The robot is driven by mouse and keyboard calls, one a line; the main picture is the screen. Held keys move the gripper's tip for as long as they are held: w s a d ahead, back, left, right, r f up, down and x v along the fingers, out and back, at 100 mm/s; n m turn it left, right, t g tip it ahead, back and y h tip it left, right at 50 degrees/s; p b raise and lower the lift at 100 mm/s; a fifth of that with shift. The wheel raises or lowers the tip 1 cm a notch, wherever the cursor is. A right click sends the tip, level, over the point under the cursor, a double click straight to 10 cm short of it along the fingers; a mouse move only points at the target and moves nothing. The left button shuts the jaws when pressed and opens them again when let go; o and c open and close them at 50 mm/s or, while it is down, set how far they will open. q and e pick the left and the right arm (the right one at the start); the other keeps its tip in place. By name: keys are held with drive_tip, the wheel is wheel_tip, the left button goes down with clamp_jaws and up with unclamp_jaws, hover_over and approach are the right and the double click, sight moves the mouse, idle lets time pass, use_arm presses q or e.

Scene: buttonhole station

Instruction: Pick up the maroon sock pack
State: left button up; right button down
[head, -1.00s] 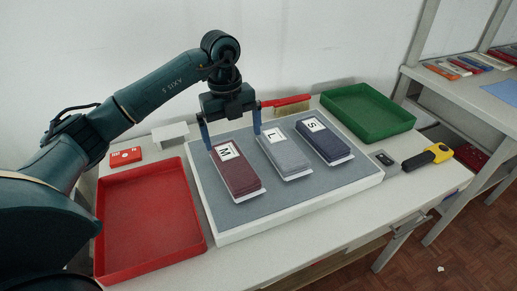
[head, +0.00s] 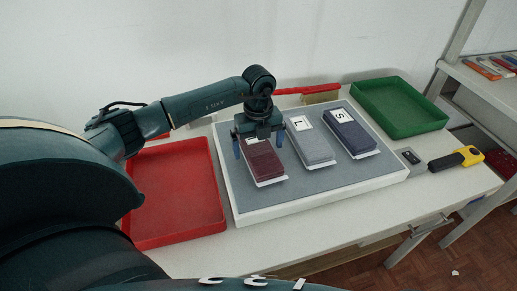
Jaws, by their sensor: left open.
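The maroon sock pack (head: 263,164) lies on the grey mat of a white-edged board (head: 310,184), at the left of a row of three packs. Its far end and most of its label are hidden behind my left gripper. My left gripper (head: 258,146) is open, pointing down over the far part of the maroon pack, with one finger showing on each side of it. I cannot tell how high the fingertips are above the mat. My right gripper is not in view.
A grey pack labelled L (head: 314,145) and a navy pack labelled S (head: 350,133) lie to the right. A red tray (head: 178,190) is at left, a green tray (head: 400,104) at back right. A brush (head: 318,97) lies behind; a yellow-black tool (head: 456,159) lies at right.

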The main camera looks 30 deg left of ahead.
use_arm(q)
drive_tip(key=shift+f, duration=0.55)
drive_tip(key=c, duration=1.1)
